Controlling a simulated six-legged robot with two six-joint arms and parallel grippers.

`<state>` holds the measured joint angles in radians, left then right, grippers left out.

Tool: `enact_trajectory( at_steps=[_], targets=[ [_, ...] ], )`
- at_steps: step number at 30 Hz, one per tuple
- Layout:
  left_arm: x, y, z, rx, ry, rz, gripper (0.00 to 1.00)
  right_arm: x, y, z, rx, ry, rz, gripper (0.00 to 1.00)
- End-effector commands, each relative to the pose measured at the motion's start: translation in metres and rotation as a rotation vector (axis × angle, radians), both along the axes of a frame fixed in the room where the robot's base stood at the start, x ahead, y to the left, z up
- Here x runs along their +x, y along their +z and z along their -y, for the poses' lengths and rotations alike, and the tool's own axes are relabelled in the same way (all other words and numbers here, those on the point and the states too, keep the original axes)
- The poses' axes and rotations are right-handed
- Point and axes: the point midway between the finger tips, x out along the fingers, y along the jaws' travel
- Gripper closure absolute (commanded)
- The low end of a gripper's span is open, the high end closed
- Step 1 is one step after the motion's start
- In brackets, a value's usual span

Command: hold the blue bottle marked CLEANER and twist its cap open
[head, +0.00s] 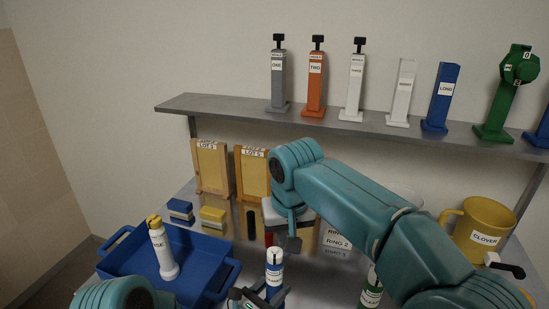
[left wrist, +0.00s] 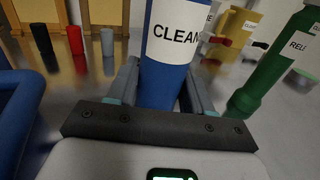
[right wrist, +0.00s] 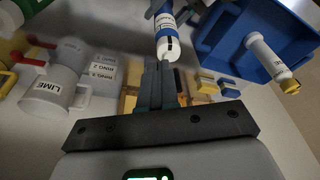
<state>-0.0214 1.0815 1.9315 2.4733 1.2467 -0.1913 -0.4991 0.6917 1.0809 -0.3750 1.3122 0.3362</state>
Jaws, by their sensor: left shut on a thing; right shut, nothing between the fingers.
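The blue bottle (head: 273,293) stands upright with a white label reading CLEAN in the left wrist view (left wrist: 170,85). Its white cap (head: 274,257) has a dark mark, and it also shows in the right wrist view (right wrist: 168,47). My left gripper (left wrist: 162,82) is shut on the bottle's body, one finger on each side. My right gripper (head: 293,244) is shut and empty. In the right wrist view its fingertips (right wrist: 158,66) are close to the cap's end; I cannot tell whether they touch.
A blue tray (head: 125,262) at left holds a white yellow-capped bottle (head: 162,250). A green bottle (left wrist: 275,65) stands right of the blue one. A yellow CLOVER mug (head: 484,228) is at far right. A grey shelf (head: 235,112) with several posts runs behind.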

Motion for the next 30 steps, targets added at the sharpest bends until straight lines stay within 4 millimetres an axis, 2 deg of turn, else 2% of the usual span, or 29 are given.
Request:
enact_trajectory(
  at_steps=[10,15,17,20,30],
  targets=[
    [0.0,0.0,0.0,0.001,0.0,-0.001,0.92,-0.001,0.004,-0.002,0.001,0.001,-0.001,1.0],
    [0.0,0.0,0.0,0.001,0.0,-0.001,0.92,-0.008,0.012,-0.024,0.0,0.004,0.0,1.0],
    [0.0,0.0,0.0,0.001,0.0,-0.001,0.92,-0.009,0.011,-0.026,-0.001,0.001,-0.002,1.0],
    [0.0,0.0,0.0,0.0,0.0,0.0,0.92,-0.009,0.004,-0.025,0.0,-0.001,-0.002,1.0],
    [0.0,0.0,0.0,0.001,0.0,-0.001,0.92,-0.01,-0.041,-0.026,0.001,-0.001,-0.003,1.0]
  ],
)
